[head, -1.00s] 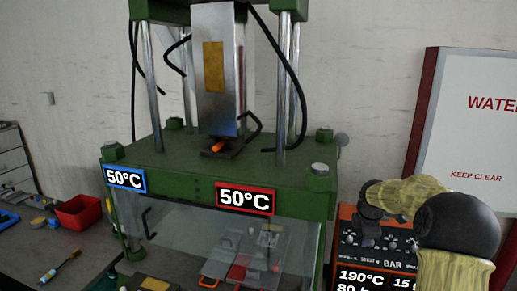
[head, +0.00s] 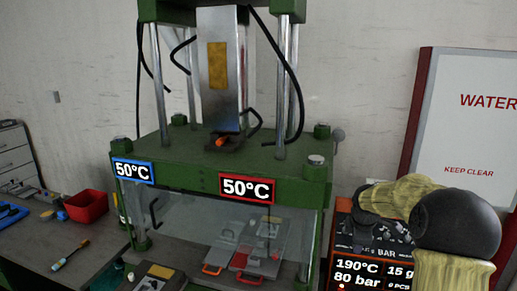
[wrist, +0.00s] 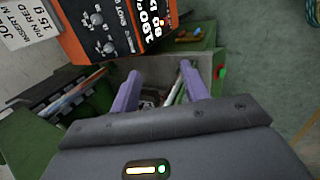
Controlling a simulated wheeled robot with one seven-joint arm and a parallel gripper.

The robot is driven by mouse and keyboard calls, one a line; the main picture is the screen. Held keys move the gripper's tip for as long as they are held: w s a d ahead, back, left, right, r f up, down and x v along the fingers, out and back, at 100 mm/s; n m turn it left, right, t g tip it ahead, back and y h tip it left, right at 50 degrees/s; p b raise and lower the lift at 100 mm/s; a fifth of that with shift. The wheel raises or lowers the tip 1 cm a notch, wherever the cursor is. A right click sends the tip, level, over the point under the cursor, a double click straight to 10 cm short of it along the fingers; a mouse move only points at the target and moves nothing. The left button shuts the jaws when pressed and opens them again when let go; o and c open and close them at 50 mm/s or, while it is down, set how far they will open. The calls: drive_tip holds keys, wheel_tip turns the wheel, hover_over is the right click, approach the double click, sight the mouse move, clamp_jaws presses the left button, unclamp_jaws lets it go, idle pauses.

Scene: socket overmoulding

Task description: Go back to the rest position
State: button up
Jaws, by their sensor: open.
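My gripper (wrist: 160,72) shows in the wrist view. Its two purple fingers are apart, with nothing held between them. They point over a grey-walled open bin (wrist: 205,62), where loose small parts lie partly hidden behind the fingers. In the head view my arm's yellow and black links stand at the right, in front of the orange control box (head: 372,268). The gripper itself is not visible there.
A green press (head: 225,165) with 50°C displays stands in the middle of the head view. A red bin (head: 86,207) and a screwdriver (head: 70,255) lie on the bench at left. A white warning board (head: 470,125) is at right. The orange box (wrist: 110,40) is close above the fingers in the wrist view.

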drive_tip(key=s+a+f+m, duration=0.1)
drive_tip(key=s+a+m, duration=0.3)
drive_tip(key=s, duration=0.5)
drive_tip(key=s+a+f+m+g+y, duration=0.1)
drive_tip(key=s+a+m, duration=0.4)
drive_tip(key=s, duration=0.5)
drive_tip(key=s+a+f+m, duration=0.2)
drive_tip(key=s+a+m, duration=0.3)
drive_tip(key=s, duration=0.4)
drive_tip(key=shift+s+a+f+m+g+y, duration=0.3)
drive_tip(key=shift+s+m+g+y, duration=0.1)
drive_tip(key=shift+m, duration=0.1)
